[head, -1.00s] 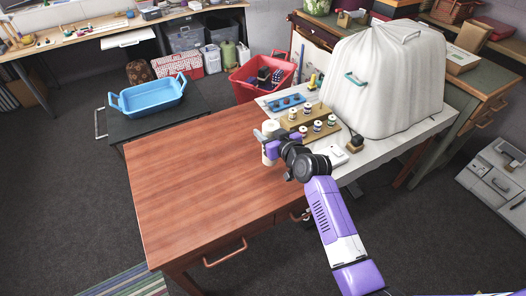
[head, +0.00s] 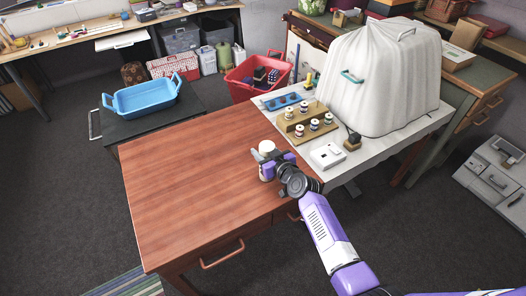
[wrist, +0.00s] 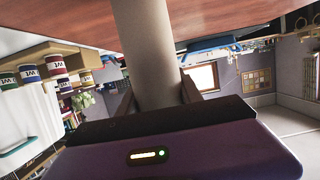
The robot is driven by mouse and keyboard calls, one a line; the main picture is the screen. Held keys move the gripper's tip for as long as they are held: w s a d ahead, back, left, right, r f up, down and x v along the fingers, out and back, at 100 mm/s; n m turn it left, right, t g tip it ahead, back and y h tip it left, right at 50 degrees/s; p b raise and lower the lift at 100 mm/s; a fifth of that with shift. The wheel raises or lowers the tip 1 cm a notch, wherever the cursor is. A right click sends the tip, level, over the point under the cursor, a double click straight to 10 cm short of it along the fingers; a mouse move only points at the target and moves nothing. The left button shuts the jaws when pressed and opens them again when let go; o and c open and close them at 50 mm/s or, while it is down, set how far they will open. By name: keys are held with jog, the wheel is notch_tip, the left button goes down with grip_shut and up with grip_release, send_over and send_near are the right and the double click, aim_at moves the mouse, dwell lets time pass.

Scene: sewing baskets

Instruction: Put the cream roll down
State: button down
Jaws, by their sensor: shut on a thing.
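The cream roll (head: 266,147) is upright at the right part of the brown wooden table (head: 190,185). My gripper (head: 268,161) is shut on it from the near right side and hides part of its middle. In the wrist view the cream roll (wrist: 148,50) stands between the two fingers (wrist: 155,100), with the brown tabletop (wrist: 50,22) along the top of the picture. Its far end runs out of that view. I cannot tell whether its base touches the tabletop.
A white table (head: 355,160) adjoins on the right, with a wooden spool rack (head: 294,128), a white switch box (head: 328,156) and a large white covered thing (head: 385,85). A blue tray (head: 145,98) stands at the back left. The brown table's left and middle are bare.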

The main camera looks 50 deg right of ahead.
jog(key=shift+f, duration=0.1)
jog(key=c, duration=0.8)
grip_release()
jog(key=b+v, duration=0.1)
jog(key=v, duration=1.1)
jog(key=s+a, duration=1.5)
jog(key=s, duration=0.1)
jog(key=s+a+r+n+y, duration=0.1)
jog(key=s+a+r+y, duration=0.1)
jog(key=s+a+r, duration=0.2)
jog(key=s+a+r+n+y, duration=0.2)
jog(key=s+a+r, duration=0.2)
jog(key=s+r, duration=0.4)
jog(key=shift+s+t, duration=0.4)
jog(key=shift+s, duration=0.65)
